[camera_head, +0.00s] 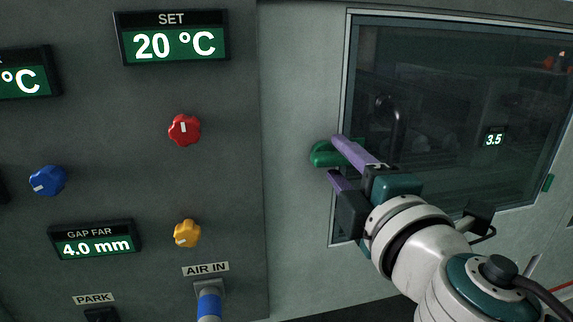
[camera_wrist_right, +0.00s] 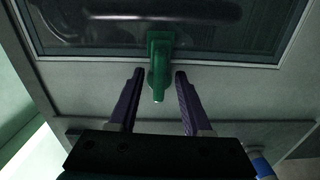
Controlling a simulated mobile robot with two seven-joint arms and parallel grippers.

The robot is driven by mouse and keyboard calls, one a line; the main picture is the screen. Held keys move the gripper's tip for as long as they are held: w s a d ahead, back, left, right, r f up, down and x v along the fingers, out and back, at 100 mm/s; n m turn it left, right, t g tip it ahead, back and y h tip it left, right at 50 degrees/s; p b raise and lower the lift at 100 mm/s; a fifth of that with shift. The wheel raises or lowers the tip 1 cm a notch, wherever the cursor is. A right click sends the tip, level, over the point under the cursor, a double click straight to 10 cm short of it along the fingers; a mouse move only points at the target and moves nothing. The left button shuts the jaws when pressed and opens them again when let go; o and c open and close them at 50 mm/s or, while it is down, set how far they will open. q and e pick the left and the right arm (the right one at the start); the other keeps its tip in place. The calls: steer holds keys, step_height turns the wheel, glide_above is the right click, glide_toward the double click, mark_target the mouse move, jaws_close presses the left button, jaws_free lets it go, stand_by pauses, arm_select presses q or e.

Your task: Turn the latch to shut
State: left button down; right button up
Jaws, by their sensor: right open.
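The green latch (camera_head: 322,153) sits on the left edge of the window door's frame in the head view. In the right wrist view the latch (camera_wrist_right: 159,66) stands out from the frame, its free end pointing down toward my gripper. My right gripper (camera_head: 334,158) is at the latch, its purple fingers open. In the wrist view the right gripper's fingertips (camera_wrist_right: 159,75) lie on either side of the latch's lower end, with a gap on both sides. One finger hides part of the latch in the head view. My left gripper is not in view.
The dark glass window (camera_head: 450,80) has a black handle (camera_head: 397,125) and a second green piece (camera_head: 549,183) at its right edge. Left is a panel with a red knob (camera_head: 184,130), blue knob (camera_head: 48,181), yellow knob (camera_head: 187,233) and a blue-banded air fitting (camera_head: 209,303).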

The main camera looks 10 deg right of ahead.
steer(key=s, duration=0.7)
stand_by(0.4)
steer(key=shift+d, duration=0.1)
